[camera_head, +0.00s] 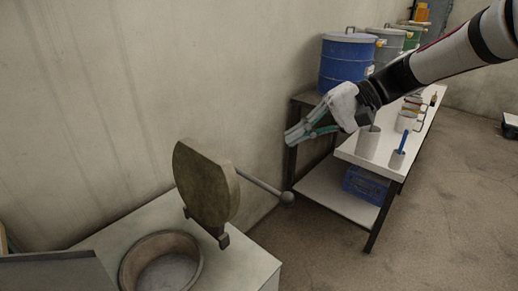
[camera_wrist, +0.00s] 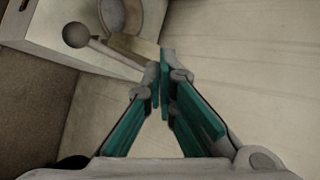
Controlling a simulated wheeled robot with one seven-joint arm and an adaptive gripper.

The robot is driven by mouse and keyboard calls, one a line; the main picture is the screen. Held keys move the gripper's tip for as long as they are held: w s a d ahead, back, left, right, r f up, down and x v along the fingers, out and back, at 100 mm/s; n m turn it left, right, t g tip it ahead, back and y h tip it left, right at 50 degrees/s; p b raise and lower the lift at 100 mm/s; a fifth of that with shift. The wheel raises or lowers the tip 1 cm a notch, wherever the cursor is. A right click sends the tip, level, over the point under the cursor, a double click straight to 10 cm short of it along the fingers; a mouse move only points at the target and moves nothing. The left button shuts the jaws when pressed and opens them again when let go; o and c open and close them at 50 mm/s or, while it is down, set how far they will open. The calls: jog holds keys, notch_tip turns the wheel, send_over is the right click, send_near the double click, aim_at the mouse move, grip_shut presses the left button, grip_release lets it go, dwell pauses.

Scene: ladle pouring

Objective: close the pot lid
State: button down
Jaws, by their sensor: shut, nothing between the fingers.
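The pot lid (camera_head: 204,184) is a thick brownish disc, standing upright on its hinge at the back of the pot. A grey rod handle with a ball end (camera_head: 287,198) sticks out from it to the right. The round pot opening (camera_head: 128,268) is uncovered in a white block. My gripper (camera_head: 292,137) is shut and empty, above and to the right of the lid, apart from the handle. In the wrist view, the closed teal fingers (camera_wrist: 163,82) show in the middle. The handle's ball (camera_wrist: 76,35) is at upper left, with the lid's edge partly hidden by the fingertips.
A white table (camera_head: 350,205) with cups and tools stands to the right. A blue barrel (camera_head: 346,63) and other barrels stand behind it. The wall (camera_head: 90,110) is close behind the lid. A grey panel (camera_head: 55,274) is at lower left. Open floor (camera_head: 440,220) lies at right.

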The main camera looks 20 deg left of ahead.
jog(key=w+a+f+g+y+b, duration=0.3)
jog(key=w+a+f+y+b, duration=0.45)
jog(key=w+f, duration=0.55)
jog(key=b, duration=0.2)
send_near(209, 151)
jog(key=w+a+f, duration=0.1)
jog(key=w+a, duration=0.2)
jog(key=shift+s+a+r, duration=0.2)
jog(key=shift+s+a, duration=0.35)
jog(key=shift+s, duration=0.3)
jog(key=shift+s+a+r, duration=0.25)
jog(key=shift+s+a, duration=0.25)
jog(key=shift+s, duration=0.4)
jog(key=shift+s+n, duration=0.15)
jog(key=shift+n, duration=0.15)
